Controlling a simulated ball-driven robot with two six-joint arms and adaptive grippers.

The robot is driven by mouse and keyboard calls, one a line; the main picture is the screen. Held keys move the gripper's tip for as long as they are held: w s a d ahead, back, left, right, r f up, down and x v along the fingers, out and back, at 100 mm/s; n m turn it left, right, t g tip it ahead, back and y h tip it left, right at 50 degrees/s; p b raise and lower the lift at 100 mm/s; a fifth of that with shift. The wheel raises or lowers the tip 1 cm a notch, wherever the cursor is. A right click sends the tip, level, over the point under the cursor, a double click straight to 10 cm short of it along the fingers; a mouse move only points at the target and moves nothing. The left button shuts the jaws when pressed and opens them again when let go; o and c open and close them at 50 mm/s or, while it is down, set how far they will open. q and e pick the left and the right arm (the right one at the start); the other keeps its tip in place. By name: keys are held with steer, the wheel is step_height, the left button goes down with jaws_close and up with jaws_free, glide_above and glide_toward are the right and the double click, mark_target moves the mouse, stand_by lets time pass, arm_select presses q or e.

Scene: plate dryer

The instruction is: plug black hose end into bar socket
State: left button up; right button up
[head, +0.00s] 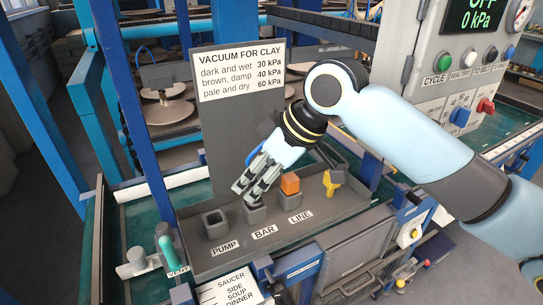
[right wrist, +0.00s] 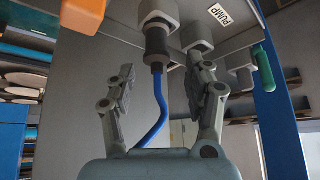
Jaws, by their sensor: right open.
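The black hose end (right wrist: 157,42) with its blue hose (right wrist: 158,105) stands in line with a grey square socket (right wrist: 158,12) in the right wrist view and appears to be in its mouth; how deep I cannot tell. In the head view this is the bar socket (head: 255,213), behind the BAR label. My right gripper (head: 250,190) is just above it. In the wrist view its fingers (right wrist: 165,88) are apart, one on each side of the hose, with visible gaps. The hose end is not clear in the head view. My left gripper is not in view.
The pump socket (head: 215,224) is to the left, and an orange block (head: 290,184) sits on the line socket to the right. A grey sign panel (head: 235,125) stands behind.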

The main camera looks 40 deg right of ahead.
steer(key=v, duration=1)
steer(key=shift+r, duration=0.15)
steer(key=shift+s, duration=0.1)
